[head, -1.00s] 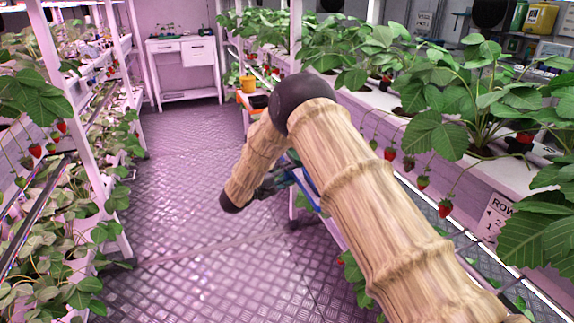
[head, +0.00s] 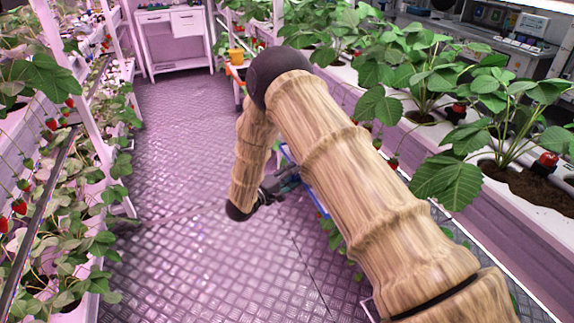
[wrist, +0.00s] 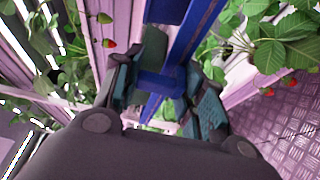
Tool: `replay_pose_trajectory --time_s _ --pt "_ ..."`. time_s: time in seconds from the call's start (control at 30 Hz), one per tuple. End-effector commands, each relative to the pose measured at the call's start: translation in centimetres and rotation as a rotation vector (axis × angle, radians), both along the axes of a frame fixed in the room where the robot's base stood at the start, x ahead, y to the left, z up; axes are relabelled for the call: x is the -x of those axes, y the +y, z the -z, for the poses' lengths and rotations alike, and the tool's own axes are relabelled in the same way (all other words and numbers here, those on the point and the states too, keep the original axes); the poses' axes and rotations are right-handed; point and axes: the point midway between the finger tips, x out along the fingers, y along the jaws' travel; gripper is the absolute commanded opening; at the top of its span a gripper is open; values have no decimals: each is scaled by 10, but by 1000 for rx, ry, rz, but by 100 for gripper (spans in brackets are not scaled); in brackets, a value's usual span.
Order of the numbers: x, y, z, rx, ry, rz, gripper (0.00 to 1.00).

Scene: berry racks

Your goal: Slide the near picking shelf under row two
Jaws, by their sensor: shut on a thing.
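The near picking shelf shows as a blue frame (head: 287,153) beside the right-hand row, mostly hidden behind my arm in the head view. In the wrist view its blue bar (wrist: 160,84) runs between my fingers. My gripper (head: 280,186) is low at the aisle side of that row and shut on the blue bar; it also fills the lower middle of the wrist view (wrist: 165,98). Row two appears to be the right-hand planter row (head: 520,235), with strawberry plants on top. How far the shelf sits under it is hidden.
The ribbed metal floor (head: 180,150) of the aisle is clear. A planted rack (head: 75,200) lines the left side. A white cabinet table (head: 172,40) stands at the far end.

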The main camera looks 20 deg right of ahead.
Motion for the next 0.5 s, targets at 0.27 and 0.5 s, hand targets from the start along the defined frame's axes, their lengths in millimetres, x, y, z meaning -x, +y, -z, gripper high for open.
replay_pose_trajectory --time_s 0.27,0.5 --pt "14 -1 -8 9 -10 1 0" --pt "16 0 -8 10 -10 1 0"
